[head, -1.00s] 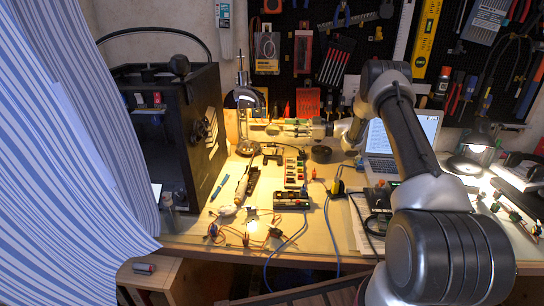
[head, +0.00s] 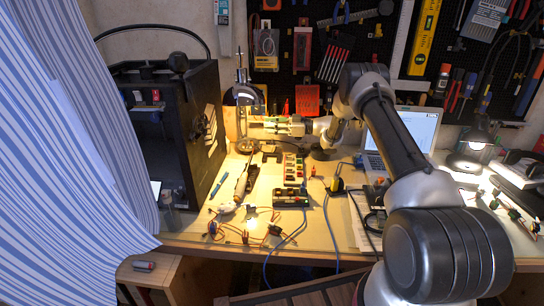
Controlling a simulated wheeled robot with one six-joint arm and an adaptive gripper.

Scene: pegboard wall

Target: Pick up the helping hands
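What looks like the helping hands (head: 245,95) is a thin upright stand with a dark round head, at the back of the bench beside the black cabinet. Its round base (head: 246,147) rests on the bench top. My gripper (head: 255,125) points left from the end of my arm, level with the middle of the stand. Its fingertips overlap or lie very close to the stand's post in the picture. Whether they touch it, and how far apart the fingers are, is too small to tell.
A black box-like machine (head: 170,130) stands close on the left. A laptop (head: 410,130) and a lit lamp (head: 475,145) are on the right. Small electronics (head: 290,197), wires and tools lie across the bench front. A pegboard with tools (head: 350,50) is behind.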

